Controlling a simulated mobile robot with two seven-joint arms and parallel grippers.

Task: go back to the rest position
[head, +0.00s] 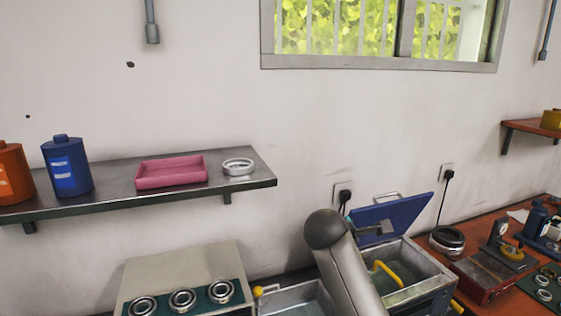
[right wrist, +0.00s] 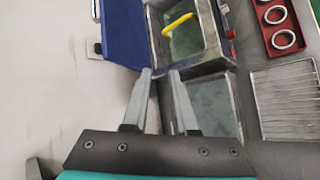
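My right arm rises from the bottom of the head view, with part of my right gripper (head: 378,228) showing beside the raised blue lid (head: 395,211). In the right wrist view my right gripper (right wrist: 160,74) has its two grey fingers apart with nothing between them. Ahead of it is the open metal tank (right wrist: 208,35) with a yellow handle (right wrist: 179,24); the tank also shows in the head view (head: 437,273). My left gripper is in neither view.
A wall shelf (head: 258,172) holds a pink tray (head: 171,172), a ring (head: 238,167) and bottles. Below, a beige unit (head: 185,265) bears three rings. A red holder (right wrist: 273,48) with rings and a wire rack (right wrist: 286,103) lie right in the wrist view. The wall is close behind.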

